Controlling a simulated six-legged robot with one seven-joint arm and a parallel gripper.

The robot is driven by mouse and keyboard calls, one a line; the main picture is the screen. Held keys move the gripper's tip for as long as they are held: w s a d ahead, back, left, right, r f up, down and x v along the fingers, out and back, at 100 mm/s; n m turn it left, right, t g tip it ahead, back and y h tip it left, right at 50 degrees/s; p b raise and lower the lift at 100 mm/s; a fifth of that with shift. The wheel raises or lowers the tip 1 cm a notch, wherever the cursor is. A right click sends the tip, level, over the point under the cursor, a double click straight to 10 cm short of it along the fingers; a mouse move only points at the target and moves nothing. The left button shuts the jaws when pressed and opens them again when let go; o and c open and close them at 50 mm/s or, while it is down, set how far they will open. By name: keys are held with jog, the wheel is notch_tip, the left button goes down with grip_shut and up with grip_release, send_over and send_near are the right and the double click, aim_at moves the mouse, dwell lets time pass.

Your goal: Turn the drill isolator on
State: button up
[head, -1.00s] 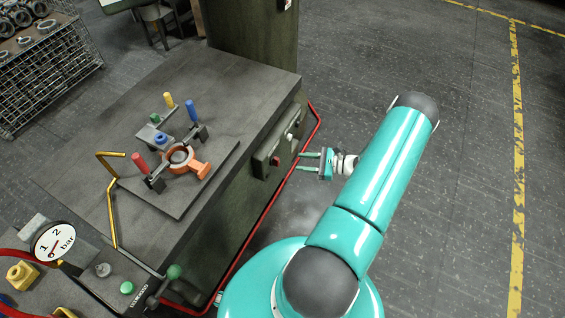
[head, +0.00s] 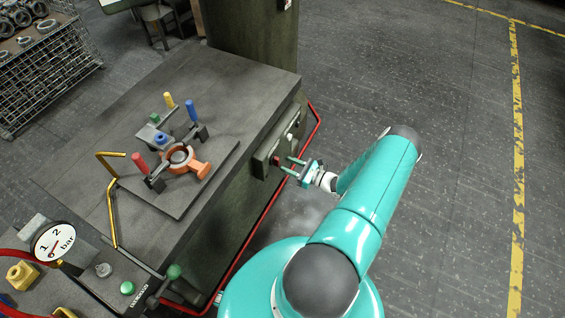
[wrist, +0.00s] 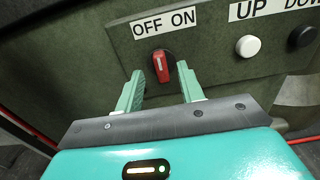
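The drill isolator is a red knob with a white mark (wrist: 162,67) under the OFF and ON labels (wrist: 165,22) on a green panel; in the head view the panel (head: 262,158) is on the side of the machine table. The knob is near upright, its top leaning slightly toward OFF. My gripper (wrist: 160,70) is open, with one teal finger on each side of the knob and a gap on both sides. In the head view my gripper (head: 283,164) reaches the panel from the right. Whether the fingertips overlap the knob in depth is unclear.
A white button (wrist: 248,46) under UP and a black button (wrist: 301,37) under DOWN are right of the knob. A red rail (head: 262,222) runs low along the table. A clamped orange casting (head: 186,163) is on top. The floor at right is clear.

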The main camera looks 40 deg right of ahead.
aim_at(279, 161)
jog(key=shift+x, duration=1.65)
grip_shut()
jog(key=shift+m, duration=0.3)
jog(key=shift+w+d+f+m, duration=0.1)
jog(key=shift+d+f+m, duration=0.1)
jog(key=shift+m, duration=2.75)
jog(key=shift+s+d+f+m, duration=0.1)
jog(key=shift+d+f+m, duration=0.15)
jog(key=shift+m, duration=2.65)
jog(key=shift+w+d+f+m, duration=0.1)
jog(key=shift+f+m, duration=0.1)
jog(key=shift+m, duration=2.75)
